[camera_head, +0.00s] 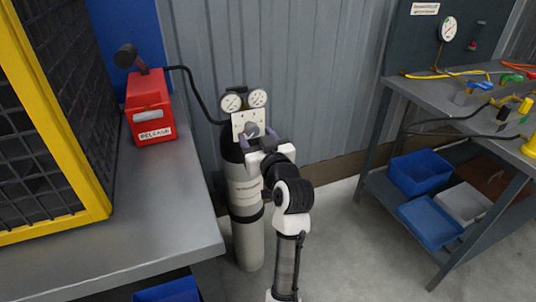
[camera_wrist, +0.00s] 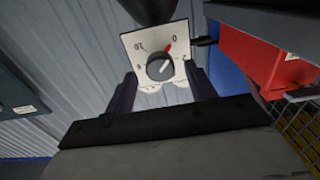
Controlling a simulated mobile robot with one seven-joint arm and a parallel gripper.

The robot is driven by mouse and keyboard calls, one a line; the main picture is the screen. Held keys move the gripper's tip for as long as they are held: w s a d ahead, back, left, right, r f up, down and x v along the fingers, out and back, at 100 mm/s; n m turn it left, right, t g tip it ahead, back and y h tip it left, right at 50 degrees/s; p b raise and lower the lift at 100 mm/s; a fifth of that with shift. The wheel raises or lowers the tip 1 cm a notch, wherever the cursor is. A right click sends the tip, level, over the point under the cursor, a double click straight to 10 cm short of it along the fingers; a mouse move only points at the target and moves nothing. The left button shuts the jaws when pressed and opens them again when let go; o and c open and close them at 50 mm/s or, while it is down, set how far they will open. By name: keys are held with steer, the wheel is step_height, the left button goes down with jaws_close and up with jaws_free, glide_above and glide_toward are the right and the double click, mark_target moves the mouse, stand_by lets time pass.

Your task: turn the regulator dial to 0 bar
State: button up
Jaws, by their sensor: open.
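The regulator dial (camera_wrist: 160,67) is a round dark grey knob on a white plate (camera_wrist: 130,42), seen upside down in the wrist view. A red mark sits beside the 0 on the plate; a pale line on the knob points up and right, roughly between the 0 and a 2-like figure. In the head view the dial (camera_head: 251,130) is below two round gauges (camera_head: 244,100) on a grey cylinder (camera_head: 243,195). My gripper (camera_head: 257,137) is open in front of the plate. Its fingers (camera_wrist: 160,74) are on either side of the knob, apart from it; contact is not visible.
A red box (camera_head: 150,110) stands on the grey bench (camera_head: 150,215) at left, with a black hose running to the cylinder. A yellow-framed mesh cage (camera_head: 60,100) is far left. The workbench (camera_head: 420,85) at right holds tools; open floor lies between.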

steer(key=b+v, duration=0.1)
steer(key=v, duration=1)
steer(key=shift+s, duration=0.3)
steer(key=shift+d+r, duration=0.1)
